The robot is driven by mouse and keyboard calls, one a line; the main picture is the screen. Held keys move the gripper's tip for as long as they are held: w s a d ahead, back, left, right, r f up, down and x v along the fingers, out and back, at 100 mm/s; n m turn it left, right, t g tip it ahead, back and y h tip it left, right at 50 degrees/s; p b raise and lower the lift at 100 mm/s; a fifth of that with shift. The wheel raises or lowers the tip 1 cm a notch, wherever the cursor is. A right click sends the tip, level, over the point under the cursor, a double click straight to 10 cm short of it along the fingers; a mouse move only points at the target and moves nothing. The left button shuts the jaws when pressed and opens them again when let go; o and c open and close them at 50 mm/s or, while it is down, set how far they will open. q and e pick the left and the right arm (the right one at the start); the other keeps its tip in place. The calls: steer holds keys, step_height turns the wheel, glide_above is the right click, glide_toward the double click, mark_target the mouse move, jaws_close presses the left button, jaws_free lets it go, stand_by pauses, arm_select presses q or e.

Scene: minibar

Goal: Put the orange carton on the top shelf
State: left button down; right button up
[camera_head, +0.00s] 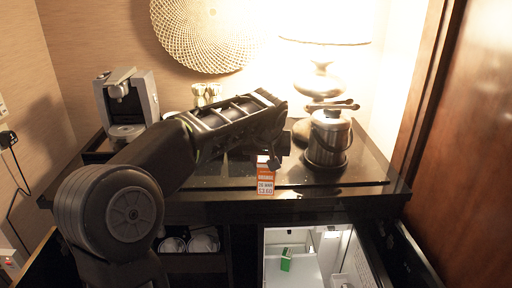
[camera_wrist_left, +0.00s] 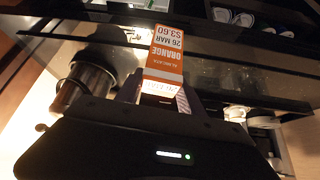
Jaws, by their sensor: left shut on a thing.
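The orange carton (camera_head: 265,178) is orange and white with a printed price label. My left gripper (camera_head: 273,158) is shut on it, above the front edge of the black counter. In the left wrist view the carton (camera_wrist_left: 166,62) stands out beyond the gripper (camera_wrist_left: 160,95), its printed face showing upside down. An open fridge (camera_head: 268,252) is below the counter, to the lower right of the carton. A green carton (camera_head: 286,262) shows inside it. The fridge's shelves are only partly visible from above. My right gripper is not in view.
On the counter (camera_head: 355,186) stand a coffee machine (camera_head: 148,92) at left, an ice bucket with tongs (camera_head: 329,142) right of my gripper, and a lit lamp (camera_head: 322,82) behind. An open compartment holds cups (camera_head: 203,243) left of the fridge. A brown wooden panel (camera_head: 460,130) bounds the right.

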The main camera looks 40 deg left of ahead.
arm_select(q)
steer(key=s+d+f+m+h, duration=0.1)
steer(key=s+d+f+m, duration=0.1)
steer(key=d+f, duration=0.7)
steer(key=s+d+f+m+t+h, duration=0.1)
steer(key=s+d+f+m+h, duration=0.1)
steer(key=d+f, duration=0.8)
steer(key=shift+s+d+f+m, duration=0.25)
steer(key=shift+s+m, duration=0.45)
steer(key=shift+m, duration=0.4)
